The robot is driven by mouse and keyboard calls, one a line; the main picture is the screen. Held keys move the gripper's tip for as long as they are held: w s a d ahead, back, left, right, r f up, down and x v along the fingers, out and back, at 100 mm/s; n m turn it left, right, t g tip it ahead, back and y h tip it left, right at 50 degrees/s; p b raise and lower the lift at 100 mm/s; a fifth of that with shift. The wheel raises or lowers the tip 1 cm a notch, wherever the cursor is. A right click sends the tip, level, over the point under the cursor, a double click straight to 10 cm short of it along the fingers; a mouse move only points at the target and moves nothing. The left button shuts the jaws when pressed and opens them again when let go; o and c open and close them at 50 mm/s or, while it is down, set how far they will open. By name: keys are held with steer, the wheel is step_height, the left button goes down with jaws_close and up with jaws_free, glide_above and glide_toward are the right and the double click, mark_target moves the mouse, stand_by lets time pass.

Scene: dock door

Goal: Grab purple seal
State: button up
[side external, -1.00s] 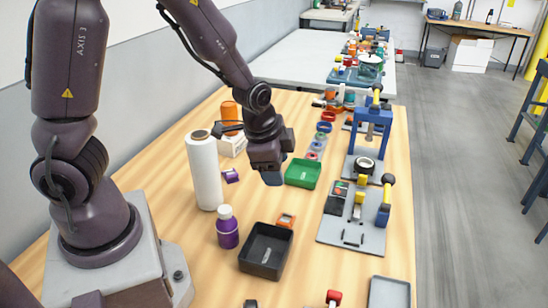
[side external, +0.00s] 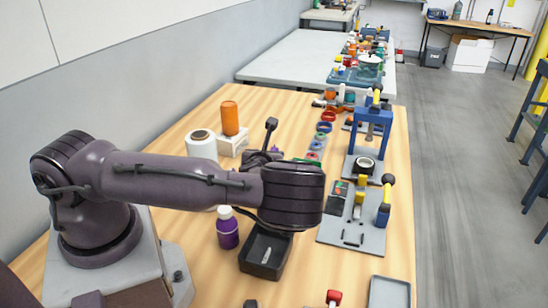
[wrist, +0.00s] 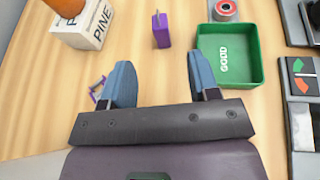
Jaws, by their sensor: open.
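A small upright purple block with a thin metal pin on top, which looks like a seal (wrist: 162,31), stands on the wooden table at the top middle of the wrist view. A second purple piece (wrist: 98,92), with a thin open outline, lies left of my left finger and is partly hidden by it. I cannot tell for sure which is the purple seal. My gripper (wrist: 159,75) is open, its two blue fingers wide apart with bare table between them. The upright block is beyond the fingertips, apart from them. In the side view my arm hides the fingers.
A green tray marked GOOD (wrist: 228,55) is close to the right finger. A wooden PINE box (wrist: 88,30) with an orange cylinder (side external: 229,118) stands at upper left. A white roll (side external: 202,147), purple bottle (side external: 228,228) and black tray (side external: 257,262) stand near my arm.

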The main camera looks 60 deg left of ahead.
mark_target(274, 149)
steer(key=x, duration=1.2)
steer(key=shift+w+a+f, duration=0.1)
steer(key=shift+a, duration=0.05)
steer(key=c, duration=1)
